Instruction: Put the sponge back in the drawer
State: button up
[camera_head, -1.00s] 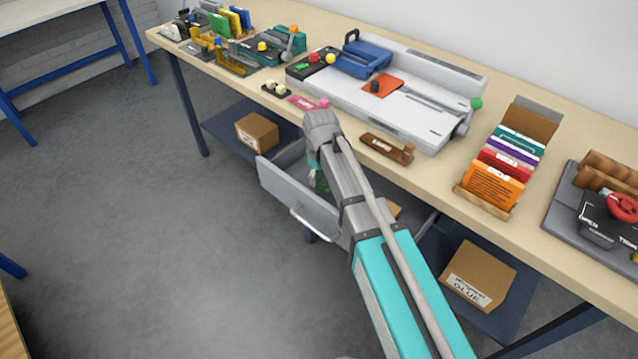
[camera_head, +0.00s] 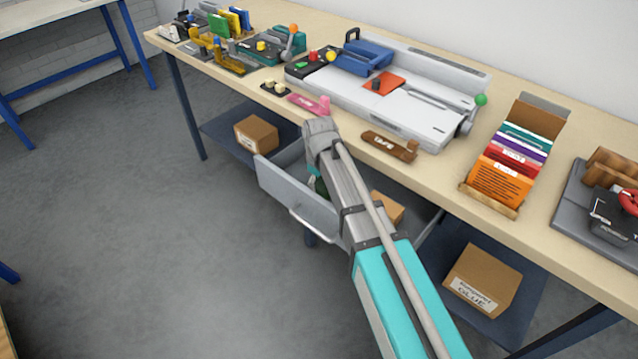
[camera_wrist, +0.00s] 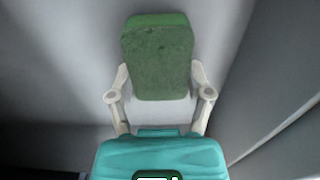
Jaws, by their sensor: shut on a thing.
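The sponge (camera_wrist: 158,55) is a green block in the wrist view, between the two pale fingers of my gripper (camera_wrist: 158,88). My gripper is shut on it. Grey surfaces surround it there, and I cannot tell whether the sponge touches the one beneath. In the head view the open drawer (camera_head: 293,205) is a grey box with a bar handle, pulled out under the bench's front edge. My arm reaches down into the drawer area, and my gripper and the sponge are mostly hidden behind my arm there.
The wooden bench top (camera_head: 455,185) overhangs the drawer. Cardboard boxes stand on lower shelves, one at left (camera_head: 256,134) and one labelled glue at right (camera_head: 482,280). The floor at left is clear.

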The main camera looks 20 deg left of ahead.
aim_at(319, 182)
jog(key=shift+f, duration=0.2)
jog(key=o, duration=1)
jog(key=shift+r, duration=0.2)
notch_tip(319, 182, up, 12)
jog(key=p, duration=1.2)
